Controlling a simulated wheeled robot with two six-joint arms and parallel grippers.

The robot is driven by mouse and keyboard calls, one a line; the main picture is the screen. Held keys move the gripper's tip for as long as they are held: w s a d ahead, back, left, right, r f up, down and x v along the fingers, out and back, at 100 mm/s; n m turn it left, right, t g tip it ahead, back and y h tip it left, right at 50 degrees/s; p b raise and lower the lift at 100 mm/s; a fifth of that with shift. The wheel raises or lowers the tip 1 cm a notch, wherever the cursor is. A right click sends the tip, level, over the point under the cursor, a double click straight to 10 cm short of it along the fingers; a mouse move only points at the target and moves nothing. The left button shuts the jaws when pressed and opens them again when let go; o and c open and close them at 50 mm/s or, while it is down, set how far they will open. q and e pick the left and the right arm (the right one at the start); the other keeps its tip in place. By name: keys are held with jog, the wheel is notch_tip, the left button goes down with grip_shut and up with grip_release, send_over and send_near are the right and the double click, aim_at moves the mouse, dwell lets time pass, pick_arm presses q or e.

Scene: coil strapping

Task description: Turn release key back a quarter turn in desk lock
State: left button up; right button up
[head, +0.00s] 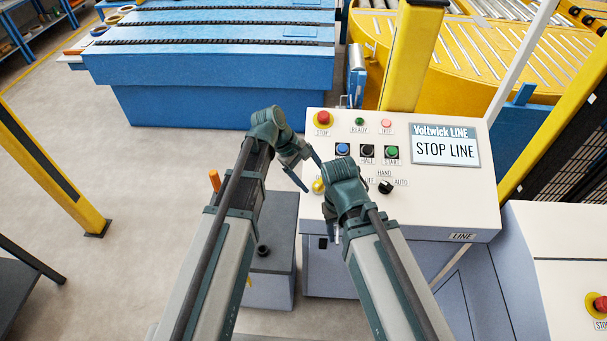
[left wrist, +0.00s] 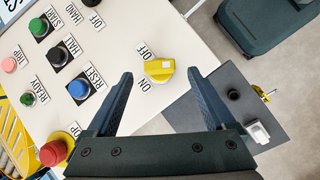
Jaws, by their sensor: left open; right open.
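The yellow release key (left wrist: 160,70) sits in the lock on the cream control desk, between the OFF and ON labels in the left wrist view. In the head view the key (head: 318,186) shows small at the desk's left edge. My left gripper (left wrist: 160,76) is open, its two fingers on either side of the key, with visible gaps. In the head view my left gripper (head: 307,169) is over the desk's left edge. My right gripper (head: 345,187) is just right of the key, over the desk front; its fingers are mostly hidden there.
The control desk carries a red stop button (head: 323,118), a blue button (head: 342,149), a black button (head: 367,151), a green button (head: 391,152) and a black selector (head: 386,187). Its screen (head: 444,147) reads STOP LINE. A grey cabinet (head: 272,288) stands at the left.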

aim_at(316, 184)
pick_arm(q)
jog(key=shift+b+x, duration=1.15)
jog(key=shift+x, duration=0.6)
jog(key=shift+c, duration=0.3)
grip_shut()
jog(key=shift+s+f+n+t+b, duration=0.2)
jog(key=shift+n+t+b, duration=0.1)
jog(key=shift+n, duration=0.2)
jog(key=n+t+h+b, duration=0.1)
jog(key=n+t, duration=0.1)
jog(key=n, duration=0.1)
jog(key=shift+s, duration=0.15)
jog(key=shift+r+n+t+b, duration=0.15)
jog(key=shift+n+t+b, duration=0.2)
jog(key=shift+n, duration=0.55)
